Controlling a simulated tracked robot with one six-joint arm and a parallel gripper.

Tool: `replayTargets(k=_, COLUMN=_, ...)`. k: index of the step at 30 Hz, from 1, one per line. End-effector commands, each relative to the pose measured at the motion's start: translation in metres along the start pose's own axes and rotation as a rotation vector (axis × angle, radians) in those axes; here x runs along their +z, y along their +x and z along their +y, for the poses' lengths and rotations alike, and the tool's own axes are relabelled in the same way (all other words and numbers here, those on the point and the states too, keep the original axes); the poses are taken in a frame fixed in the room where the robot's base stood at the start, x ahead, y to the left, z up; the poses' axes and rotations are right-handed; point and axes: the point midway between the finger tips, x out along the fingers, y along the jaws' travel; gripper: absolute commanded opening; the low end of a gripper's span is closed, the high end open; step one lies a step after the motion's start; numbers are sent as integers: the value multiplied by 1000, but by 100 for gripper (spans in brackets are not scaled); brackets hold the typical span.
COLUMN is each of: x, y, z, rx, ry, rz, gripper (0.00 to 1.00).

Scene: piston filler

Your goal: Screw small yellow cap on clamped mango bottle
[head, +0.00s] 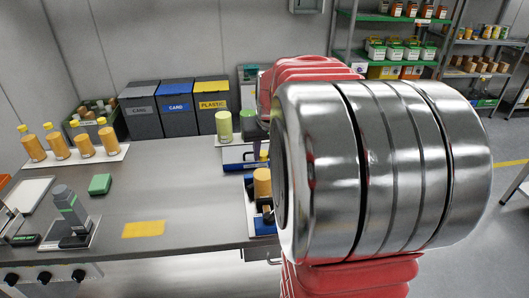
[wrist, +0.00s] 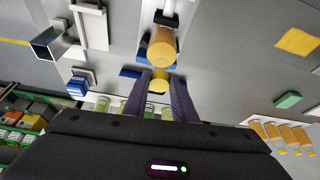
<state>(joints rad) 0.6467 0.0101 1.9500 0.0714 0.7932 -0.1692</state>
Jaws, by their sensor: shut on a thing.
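The mango bottle (head: 262,183), orange, stands upright in a blue and dark clamp (head: 262,222) near the right end of the bench. In the wrist view the bottle (wrist: 162,47) is just beyond my fingertips. My gripper (wrist: 160,86) is shut on the small yellow cap (wrist: 158,83), which sits between its two dark fingers. The cap is close to the bottle's neck end; I cannot tell whether they touch. In the head view my arm hides most of the gripper, and a dark finger shows just above the bottle.
Several yellow-capped orange bottles (head: 58,145) stand on a white board at the left. A green block (head: 100,184), a yellow mat (head: 143,229) and a grey device (head: 70,208) lie on the bench. A green bottle (head: 224,125) stands behind the clamp. The bench middle is clear.

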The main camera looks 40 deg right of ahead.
Motion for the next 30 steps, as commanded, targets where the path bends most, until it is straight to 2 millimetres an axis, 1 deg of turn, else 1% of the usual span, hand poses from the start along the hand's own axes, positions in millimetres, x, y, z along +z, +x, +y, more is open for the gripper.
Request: replayTargets(k=30, x=4, y=10, z=0, rx=0, ry=1, rz=-1, gripper=4)
